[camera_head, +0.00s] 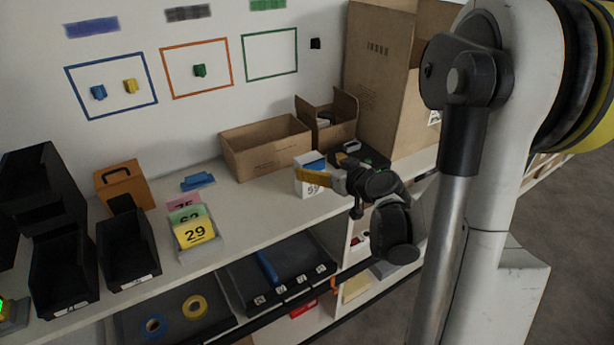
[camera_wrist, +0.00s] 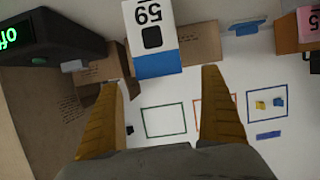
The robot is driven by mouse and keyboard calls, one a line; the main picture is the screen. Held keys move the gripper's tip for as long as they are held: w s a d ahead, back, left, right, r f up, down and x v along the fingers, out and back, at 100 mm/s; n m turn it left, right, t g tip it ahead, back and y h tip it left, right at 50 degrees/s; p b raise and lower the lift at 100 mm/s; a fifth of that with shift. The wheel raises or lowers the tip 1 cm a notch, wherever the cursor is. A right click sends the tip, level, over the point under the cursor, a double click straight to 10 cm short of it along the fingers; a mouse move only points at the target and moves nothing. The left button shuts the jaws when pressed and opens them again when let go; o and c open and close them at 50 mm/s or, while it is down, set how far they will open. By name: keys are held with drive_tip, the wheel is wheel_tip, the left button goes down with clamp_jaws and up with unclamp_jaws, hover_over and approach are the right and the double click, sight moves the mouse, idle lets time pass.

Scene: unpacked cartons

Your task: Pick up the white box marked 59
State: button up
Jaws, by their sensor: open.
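The white box marked 59 (camera_head: 308,180) stands upright on the white shelf top, in front of the cardboard cartons. It has a blue top part. In the wrist view the box (camera_wrist: 150,18) appears upside down, with its 59, a black square and a blue band. My gripper (camera_head: 322,176) is at the box in the head view, with a yellow finger across its front; I cannot tell whether it touches. In the wrist view my two yellow fingers (camera_wrist: 160,77) are spread wide, and the box shows beyond and between them. Nothing is held.
An open carton (camera_head: 265,148) and a smaller one (camera_head: 328,122) stand behind the box. A dark device (camera_head: 362,157) sits close on its right; it shows green lettering in the wrist view (camera_wrist: 60,40). Number cards (camera_head: 194,232) stand left. Shelf space between the cards and box is clear.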

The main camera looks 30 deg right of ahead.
sight(312, 161)
drive_tip(key=b+x, duration=0.1)
drive_tip(key=x, duration=0.2)
drive_tip(key=b+x, duration=0.1)
drive_tip(key=x, duration=0.2)
drive_tip(key=shift+w+r, duration=0.15)
drive_tip(key=shift+w, duration=0.1)
drive_tip(key=c, duration=1.5)
